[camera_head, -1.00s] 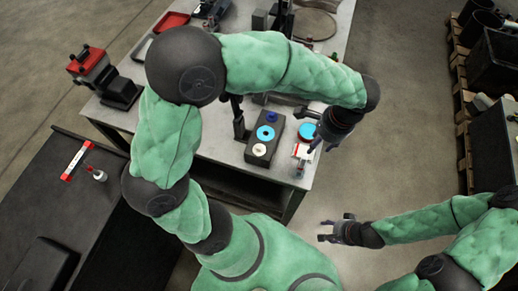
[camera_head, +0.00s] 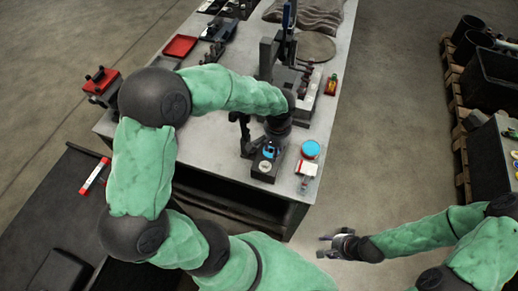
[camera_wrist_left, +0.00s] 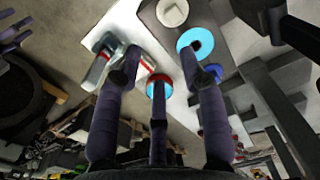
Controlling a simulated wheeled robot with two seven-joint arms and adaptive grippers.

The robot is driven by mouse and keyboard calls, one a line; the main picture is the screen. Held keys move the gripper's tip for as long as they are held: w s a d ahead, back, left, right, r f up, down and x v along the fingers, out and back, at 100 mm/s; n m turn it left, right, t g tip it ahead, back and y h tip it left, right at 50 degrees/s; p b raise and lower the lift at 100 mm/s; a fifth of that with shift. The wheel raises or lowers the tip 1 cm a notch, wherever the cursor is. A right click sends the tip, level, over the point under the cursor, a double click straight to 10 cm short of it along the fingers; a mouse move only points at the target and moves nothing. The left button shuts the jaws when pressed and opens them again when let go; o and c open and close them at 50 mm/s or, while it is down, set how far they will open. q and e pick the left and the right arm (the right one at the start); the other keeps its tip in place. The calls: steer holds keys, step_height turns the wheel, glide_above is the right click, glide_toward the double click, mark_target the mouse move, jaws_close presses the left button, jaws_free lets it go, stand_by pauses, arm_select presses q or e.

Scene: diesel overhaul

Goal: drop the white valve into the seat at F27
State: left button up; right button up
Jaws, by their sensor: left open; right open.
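A black block (camera_head: 258,172) sits near the table's front edge. It carries a white disc (camera_head: 264,166), a cyan disc and a dark blue disc (camera_wrist_left: 214,71). In the left wrist view the white disc (camera_wrist_left: 172,12) lies at the top, with the cyan disc (camera_wrist_left: 195,43) below it. The white disc may be the white valve; I cannot tell for sure. My left gripper (camera_head: 272,145) is over the block, its fingers (camera_wrist_left: 165,78) spread and empty. It partly hides the block in the head view. My right gripper (camera_head: 335,246) is open and empty, off the table. I cannot make out the F27 seat.
A cyan-topped round container (camera_head: 311,149) and a small white-and-red item (camera_head: 306,172) stand right of the block. A dark upright fixture (camera_head: 283,45) stands behind. A red tray (camera_head: 181,46) lies at the back left. The front left of the tabletop (camera_head: 205,135) is bare.

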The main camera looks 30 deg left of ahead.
mark_target(265, 163)
arm_select(q)
steer(key=a+n, duration=0.1)
steer(key=s+a+f+n, duration=0.1)
steer(key=shift+a, duration=0.35)
step_height(265, 163, down, 7)
steer(key=b, duration=0.5)
steer(key=shift+f, duration=0.15)
steer(key=shift+f+b, duration=0.8)
steer(key=shift+f, duration=0.1)
jaws_close()
steer(key=shift+o, duration=1)
jaws_free()
steer(key=shift+r, duration=0.1)
